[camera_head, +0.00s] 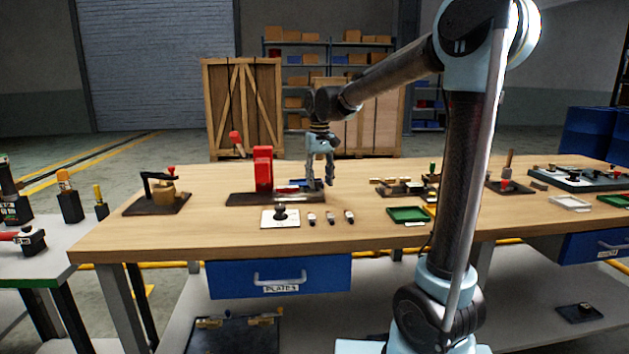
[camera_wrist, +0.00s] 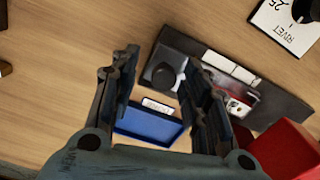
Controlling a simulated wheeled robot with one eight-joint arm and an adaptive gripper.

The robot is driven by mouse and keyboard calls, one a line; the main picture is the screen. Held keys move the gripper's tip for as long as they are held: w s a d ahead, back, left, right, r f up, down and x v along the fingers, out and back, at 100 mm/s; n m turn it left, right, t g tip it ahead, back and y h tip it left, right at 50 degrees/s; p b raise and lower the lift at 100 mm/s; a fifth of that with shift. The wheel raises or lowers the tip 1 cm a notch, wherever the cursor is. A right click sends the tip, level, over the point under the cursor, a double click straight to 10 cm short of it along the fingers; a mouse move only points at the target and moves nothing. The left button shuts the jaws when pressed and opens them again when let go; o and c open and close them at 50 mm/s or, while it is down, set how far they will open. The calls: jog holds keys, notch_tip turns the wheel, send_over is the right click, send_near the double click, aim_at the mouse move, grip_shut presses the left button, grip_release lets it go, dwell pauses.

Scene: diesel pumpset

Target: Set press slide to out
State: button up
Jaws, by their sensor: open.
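The red press (camera_head: 263,168) stands on a dark base plate (camera_head: 240,198), its lever tipped up to the left with a red knob (camera_head: 235,137). In the wrist view the base plate (camera_wrist: 280,105) runs diagonally, with the red press body (camera_wrist: 290,152) at lower right. A black round knob (camera_wrist: 164,76) sits on a grey part at the plate's end, which seems to be the press slide; how far out it is I cannot tell. My gripper (camera_head: 319,184) is open, pointing down over that right end. In the wrist view the knob shows between its fingers (camera_wrist: 160,72), with contact unclear.
A blue tray (camera_wrist: 148,123) lies beside the plate. A white RIVET card with a black dial (camera_head: 280,217) and several small cylinders (camera_head: 330,217) lie in front. A green tray (camera_head: 408,214) and a fixture (camera_head: 400,187) stand to the right, a clamp (camera_head: 160,190) to the left.

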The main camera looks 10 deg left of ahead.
jog(key=shift+r, duration=0.1)
notch_tip(320, 180, up, 12)
dwell(0.5)
